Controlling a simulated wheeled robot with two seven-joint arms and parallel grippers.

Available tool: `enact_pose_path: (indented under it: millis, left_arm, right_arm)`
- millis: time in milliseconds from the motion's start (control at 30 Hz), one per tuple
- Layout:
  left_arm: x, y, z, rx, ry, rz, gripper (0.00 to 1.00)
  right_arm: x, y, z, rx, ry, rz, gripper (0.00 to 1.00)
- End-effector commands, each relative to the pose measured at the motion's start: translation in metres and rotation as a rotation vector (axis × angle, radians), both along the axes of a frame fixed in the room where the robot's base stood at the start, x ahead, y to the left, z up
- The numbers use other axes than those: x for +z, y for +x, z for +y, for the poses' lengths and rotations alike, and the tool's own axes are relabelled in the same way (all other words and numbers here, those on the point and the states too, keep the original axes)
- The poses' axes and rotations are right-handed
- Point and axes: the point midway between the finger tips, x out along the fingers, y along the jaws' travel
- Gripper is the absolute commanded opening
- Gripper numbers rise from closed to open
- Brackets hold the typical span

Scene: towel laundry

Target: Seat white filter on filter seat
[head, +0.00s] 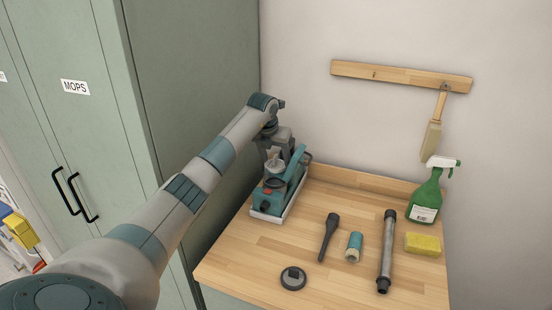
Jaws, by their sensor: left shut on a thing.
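My left arm reaches across to a teal handheld vacuum body (271,197) at the back left of the wooden worktop. My left gripper (275,158) points down over it and is shut on a small pale piece, which looks like the white filter (273,168). The filter is at the top of the vacuum body, partly hidden by the gripper. The filter seat is hidden, and I cannot tell whether the filter touches it. My right gripper is not in view.
On the worktop (235,262) lie a black round cap (293,278), a dark nozzle (328,237), a teal-and-cream cylinder (354,247), a grey tube (387,250) and a yellow sponge (423,244). A green spray bottle (426,195) stands back right. A green cabinet (195,90) borders the left.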

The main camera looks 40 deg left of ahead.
Motion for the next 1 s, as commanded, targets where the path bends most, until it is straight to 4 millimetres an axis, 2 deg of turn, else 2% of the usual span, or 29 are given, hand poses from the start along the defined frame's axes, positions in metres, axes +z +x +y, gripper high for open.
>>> enact_pose_path:
  millis: [467, 1000]
  left_arm:
    - [-0.002, 0.000, 0.000, 0.000, 0.000, 0.000, 0.35]
    - [-0.034, 0.000, -0.001, 0.000, -0.001, 0.001, 0.35]
  right_arm:
    - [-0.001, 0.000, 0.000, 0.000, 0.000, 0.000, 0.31]
    - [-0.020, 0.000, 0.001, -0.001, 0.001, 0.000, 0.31]
